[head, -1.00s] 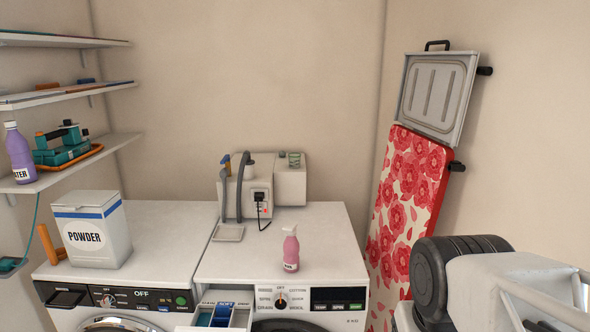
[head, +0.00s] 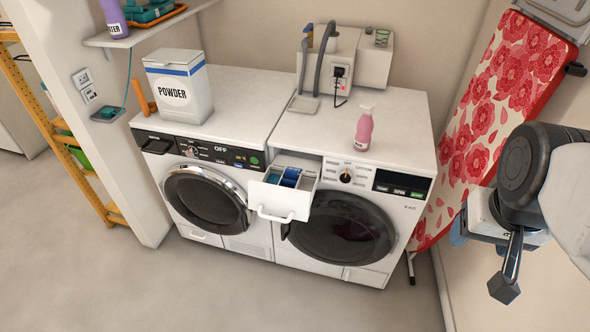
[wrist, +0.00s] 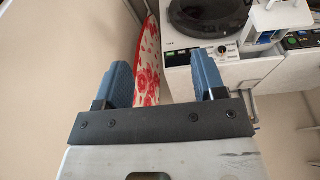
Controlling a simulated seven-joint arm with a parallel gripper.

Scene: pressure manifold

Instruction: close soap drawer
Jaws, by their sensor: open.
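The soap drawer (head: 283,193) sticks out of the upper left front of the right-hand washing machine (head: 345,225). It is white with blue compartments inside and a white loop handle on its front. In the wrist view the drawer (wrist: 278,20) shows at the top right. My gripper (wrist: 163,85) is open, its two blue fingers wide apart with nothing between them. In the head view my arm is at the right, with the gripper partly hidden behind it, well to the right of the drawer and not touching it.
A pink bottle (head: 363,130) stands on the right-hand machine. A powder box (head: 180,90) stands on the left-hand machine (head: 205,185). A floral ironing board (head: 500,105) leans on the wall behind my arm. The floor (head: 220,295) before the machines is clear.

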